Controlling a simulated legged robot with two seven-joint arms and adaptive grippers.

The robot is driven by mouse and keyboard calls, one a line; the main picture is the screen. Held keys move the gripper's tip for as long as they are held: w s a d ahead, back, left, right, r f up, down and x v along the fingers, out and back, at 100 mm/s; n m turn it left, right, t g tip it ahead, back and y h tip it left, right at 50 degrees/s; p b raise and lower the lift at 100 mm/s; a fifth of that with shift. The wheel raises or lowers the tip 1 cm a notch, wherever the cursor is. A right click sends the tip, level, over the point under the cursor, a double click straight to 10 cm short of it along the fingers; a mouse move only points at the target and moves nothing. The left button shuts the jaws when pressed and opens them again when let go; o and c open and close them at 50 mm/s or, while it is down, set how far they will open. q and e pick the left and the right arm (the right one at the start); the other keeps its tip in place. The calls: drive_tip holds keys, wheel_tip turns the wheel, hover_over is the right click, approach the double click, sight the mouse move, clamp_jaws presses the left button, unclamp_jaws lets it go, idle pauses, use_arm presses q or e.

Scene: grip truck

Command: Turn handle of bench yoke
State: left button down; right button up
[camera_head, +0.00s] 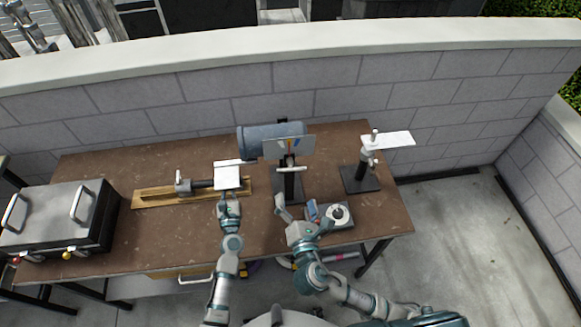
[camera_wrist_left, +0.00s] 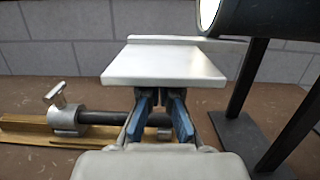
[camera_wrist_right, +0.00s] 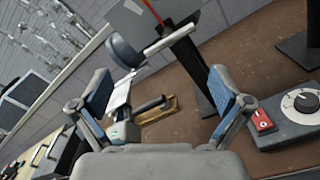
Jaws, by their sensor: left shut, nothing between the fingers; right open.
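A wooden board (camera_head: 150,198) on the bench bears a grey clamp with a small crossbar (camera_wrist_left: 55,92) and a dark shaft (camera_wrist_left: 105,117). A white plate (camera_head: 228,177) is at the shaft's right end. A dark stand (camera_head: 289,188) to the right has a pale horizontal bar (camera_head: 291,169). I cannot tell which of these is the bench yoke. My left gripper (camera_head: 228,199) is shut and empty, its tips just at the white plate (camera_wrist_left: 165,66) in the left wrist view. My right gripper (camera_head: 296,208) is open and empty, in front of the dark stand; the bar (camera_wrist_right: 171,40) shows beyond its fingers (camera_wrist_right: 160,82).
A grey cylinder (camera_head: 258,138) and a panel (camera_head: 301,147) are above the middle stand. A dial box (camera_head: 338,216) with a red switch (camera_wrist_right: 262,120) is right of my right gripper. A second stand (camera_head: 360,180) is farther right. A grey case (camera_head: 60,215) occupies the left end.

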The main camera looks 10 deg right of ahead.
sight(292, 168)
drive_tip(key=w+n, duration=0.2)
drive_tip(key=w, duration=0.2)
drive_tip(key=w+f+n, duration=0.1)
drive_tip(key=w+n, duration=0.1)
drive_tip(key=w, duration=0.2)
drive_tip(key=w+n, duration=0.2)
drive_tip(key=w, duration=0.2)
drive_tip(key=shift+d+f, duration=0.3)
drive_tip(key=shift+f, duration=0.05)
drive_tip(key=shift+s, duration=0.1)
drive_tip(key=c, duration=0.8)
